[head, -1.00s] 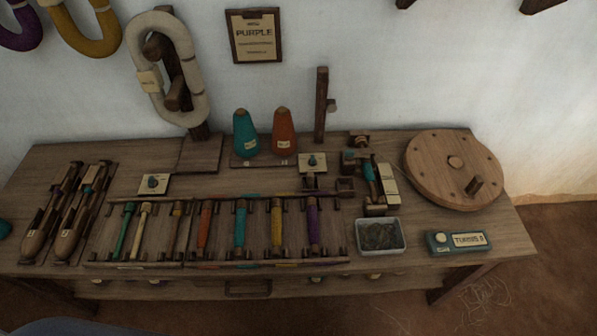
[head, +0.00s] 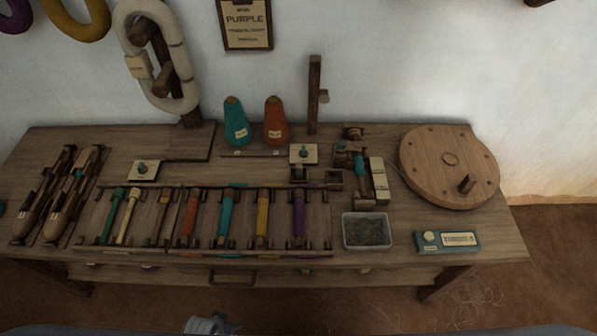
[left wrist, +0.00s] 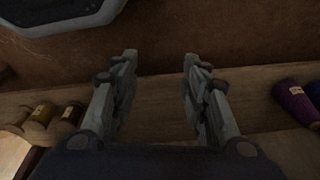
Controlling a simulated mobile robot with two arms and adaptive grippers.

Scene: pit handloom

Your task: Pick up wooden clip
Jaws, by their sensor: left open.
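I cannot clearly make out a wooden clip in either view. A small wooden piece (head: 323,96) sits on the side of an upright post on the bench, but I cannot tell whether it is a clip. My left gripper (left wrist: 160,58) is open in the left wrist view, with nothing between its fingers. It is over a wooden board (left wrist: 155,100) with the brown floor beyond. A pale grey part of mine shows at the bottom edge of the head view, apart from the bench. My right gripper is in neither view.
The wooden bench (head: 365,258) holds a rack of coloured bobbins, teal (head: 235,122) and orange (head: 275,120) cones, a round wooden wheel (head: 440,165), a clear tray (head: 367,230) and a teal counter box (head: 447,241). A purple spool (left wrist: 296,102) lies on the board in the left wrist view.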

